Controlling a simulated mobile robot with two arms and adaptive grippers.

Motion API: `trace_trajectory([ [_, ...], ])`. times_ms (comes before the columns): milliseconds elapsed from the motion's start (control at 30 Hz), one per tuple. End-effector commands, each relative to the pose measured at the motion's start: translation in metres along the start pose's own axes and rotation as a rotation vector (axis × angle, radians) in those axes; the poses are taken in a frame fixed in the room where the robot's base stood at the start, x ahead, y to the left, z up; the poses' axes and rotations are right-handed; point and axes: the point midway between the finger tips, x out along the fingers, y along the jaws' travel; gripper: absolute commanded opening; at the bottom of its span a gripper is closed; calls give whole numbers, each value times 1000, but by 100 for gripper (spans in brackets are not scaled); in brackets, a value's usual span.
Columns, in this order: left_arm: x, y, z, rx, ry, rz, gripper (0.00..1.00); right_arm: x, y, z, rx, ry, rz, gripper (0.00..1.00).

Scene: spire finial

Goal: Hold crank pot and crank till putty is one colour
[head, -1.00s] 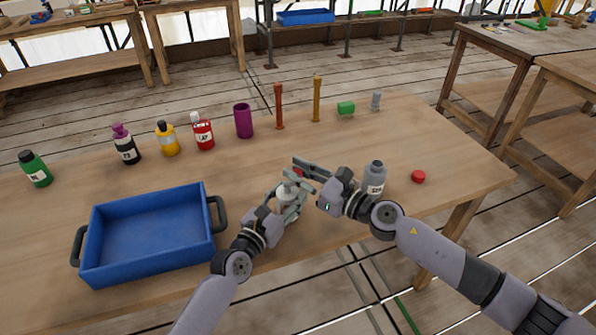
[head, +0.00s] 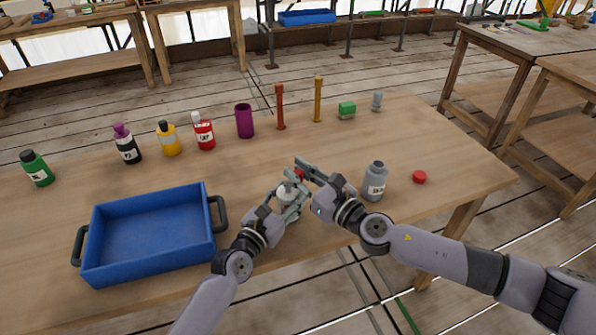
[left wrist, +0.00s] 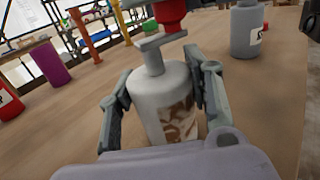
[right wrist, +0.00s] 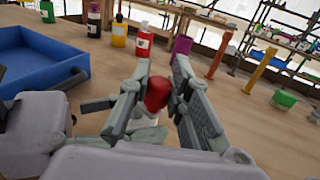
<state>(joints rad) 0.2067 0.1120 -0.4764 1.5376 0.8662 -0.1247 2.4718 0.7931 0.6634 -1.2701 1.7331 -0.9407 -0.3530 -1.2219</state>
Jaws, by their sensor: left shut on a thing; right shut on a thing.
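The crank pot (left wrist: 158,92) is a pale grey pot, upright on the table in the left wrist view. Its window (left wrist: 180,122) shows putty in brown and whitish swirls. A flat crank arm (left wrist: 160,41) on top carries a red knob (left wrist: 171,14). My left gripper (head: 291,200) is shut around the pot's body, a finger on each side. My right gripper (head: 304,173) is shut on the red knob, which shows between its fingers in the right wrist view (right wrist: 157,94). In the head view the grippers hide much of the pot.
A blue tray (head: 92,240) with black handles stands left. A grey bottle (head: 375,182) and red cap (head: 419,177) are right of my right gripper. Bottles, a purple cup (head: 244,121), an orange post (head: 280,107), a yellow post (head: 318,99) and a green block (head: 347,110) line the back.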

Motion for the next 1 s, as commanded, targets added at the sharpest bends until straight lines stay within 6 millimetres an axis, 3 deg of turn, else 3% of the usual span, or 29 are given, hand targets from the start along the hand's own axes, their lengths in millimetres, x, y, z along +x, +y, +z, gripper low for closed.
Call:
trace_trajectory([
  [600,0,-4,-4,0,8,-7,14,-4,15,2,9,-1,-463,0],
  [1000,0,-4,-3,0,8,-7,14,-5,16,2,5,-1,-642,0],
])
